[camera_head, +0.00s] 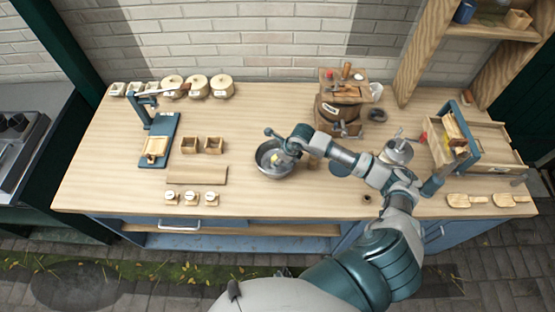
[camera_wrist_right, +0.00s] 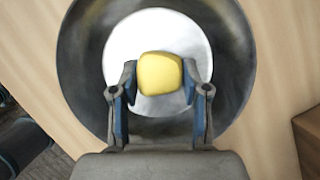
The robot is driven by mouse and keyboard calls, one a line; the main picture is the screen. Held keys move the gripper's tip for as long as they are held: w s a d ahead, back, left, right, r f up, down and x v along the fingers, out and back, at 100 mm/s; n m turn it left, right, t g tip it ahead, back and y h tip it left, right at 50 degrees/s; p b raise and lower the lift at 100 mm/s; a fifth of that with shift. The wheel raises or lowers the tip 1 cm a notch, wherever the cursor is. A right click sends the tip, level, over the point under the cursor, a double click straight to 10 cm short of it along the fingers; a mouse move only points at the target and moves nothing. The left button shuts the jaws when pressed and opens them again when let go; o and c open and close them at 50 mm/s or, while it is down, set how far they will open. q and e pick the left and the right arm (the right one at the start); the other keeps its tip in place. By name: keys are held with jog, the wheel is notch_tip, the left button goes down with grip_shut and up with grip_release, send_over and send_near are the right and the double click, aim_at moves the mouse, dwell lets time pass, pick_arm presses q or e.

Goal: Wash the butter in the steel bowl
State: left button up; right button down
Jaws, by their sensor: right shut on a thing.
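The steel bowl (camera_head: 268,168) stands on the wooden table near its middle. In the right wrist view the bowl (camera_wrist_right: 82,60) is seen from above, with a pale, whitish round area at its bottom. The yellow butter lump (camera_wrist_right: 160,74) is between the fingertips of my right gripper (camera_wrist_right: 158,88), over the bowl's middle. In the head view the right gripper (camera_head: 285,155) is at the bowl and the butter (camera_head: 275,158) shows small beside it. I cannot tell whether the butter touches the bowl's bottom. My left gripper is not in view.
A wooden board (camera_head: 197,175) and small pots (camera_head: 190,198) lie left of the bowl. A wooden churn (camera_head: 338,117) stands behind, and a metal pot (camera_head: 398,152) stands to the right. Wooden paddles (camera_head: 467,200) lie at the right front. The table in front of the bowl is clear.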

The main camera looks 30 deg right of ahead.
jog(key=shift+a+r+p, duration=0.25)
jog(key=shift+r+p, duration=0.5)
jog(key=shift+r, duration=0.5)
jog(key=shift+d+r+p, duration=0.2)
jog(key=shift+r+p, duration=0.95)
jog(key=shift+r, duration=0.7)
jog(key=shift+a+r+p, duration=0.1)
jog(key=shift+r+p, duration=0.2)
jog(key=shift+r, duration=0.4)
jog(key=shift+r, duration=0.1)
jog(key=shift+r+p, duration=1.05)
jog(key=shift+r, duration=0.85)
